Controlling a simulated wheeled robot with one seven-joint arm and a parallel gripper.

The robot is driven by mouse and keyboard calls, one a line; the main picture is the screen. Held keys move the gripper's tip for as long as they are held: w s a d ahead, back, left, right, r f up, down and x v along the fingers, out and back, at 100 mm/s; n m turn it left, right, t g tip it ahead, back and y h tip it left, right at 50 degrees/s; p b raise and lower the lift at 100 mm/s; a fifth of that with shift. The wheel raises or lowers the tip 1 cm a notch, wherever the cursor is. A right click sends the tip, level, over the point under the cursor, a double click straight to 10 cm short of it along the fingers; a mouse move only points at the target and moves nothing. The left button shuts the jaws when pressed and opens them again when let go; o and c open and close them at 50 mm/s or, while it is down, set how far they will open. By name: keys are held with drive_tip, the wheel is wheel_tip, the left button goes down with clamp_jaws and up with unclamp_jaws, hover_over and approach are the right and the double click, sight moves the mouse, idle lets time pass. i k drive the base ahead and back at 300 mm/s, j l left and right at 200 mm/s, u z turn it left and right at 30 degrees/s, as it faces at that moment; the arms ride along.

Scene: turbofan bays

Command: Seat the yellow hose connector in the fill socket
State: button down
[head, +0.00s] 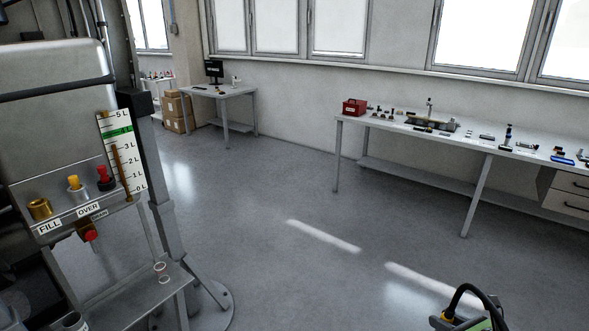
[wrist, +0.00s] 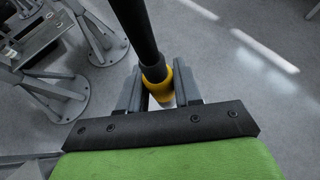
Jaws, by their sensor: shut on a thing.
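My gripper (wrist: 158,92) is shut on the yellow hose connector (wrist: 157,74), which sits at the end of a black hose (wrist: 135,30) in the wrist view. In the head view the connector (head: 447,317) and the curved black hose (head: 468,289) show at the bottom right, apart from the tank. The fill socket (head: 40,209) is a brass-coloured cup above the FILL label (head: 49,227), on the tank's ledge at the left. The connector's lower end is mostly hidden by the jaws.
Beside the fill socket stand a yellow-topped fitting (head: 74,184) marked OVER and a red-and-black one (head: 105,178). A level gauge (head: 124,150) is behind them. A metal shelf (head: 125,296) holds a small cup (head: 161,271). A workbench (head: 490,145) stands at the right; the middle floor is clear.

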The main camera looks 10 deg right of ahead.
sight(42, 211)
drive_tip(key=u, duration=1.45)
